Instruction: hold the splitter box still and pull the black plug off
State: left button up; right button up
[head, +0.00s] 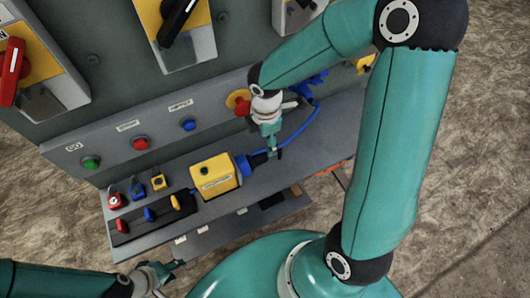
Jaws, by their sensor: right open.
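The splitter box (215,175) is a yellow box with a grey label, sitting on the grey ledge of the panel. A blue socket (243,166) sticks out of its right side. The black plug (259,159) sits at that socket, with a blue cable (306,130) running up and right from it. My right gripper (275,152) is open, with its fingertips at the cable end of the plug; whether they touch it I cannot tell. My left gripper (168,277) is open and empty at the lower left, below the ledge and away from the box.
Red, blue and yellow small switches (137,188) stand left of the box. Push buttons (140,143) line the sloped panel behind. Rotary switches (180,20) are above. The ledge (325,150) is clear right of the plug.

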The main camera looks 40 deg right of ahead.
aim_at(256, 160)
notch_tip(256, 160, down, 8)
jog(key=shift+b, duration=0.6)
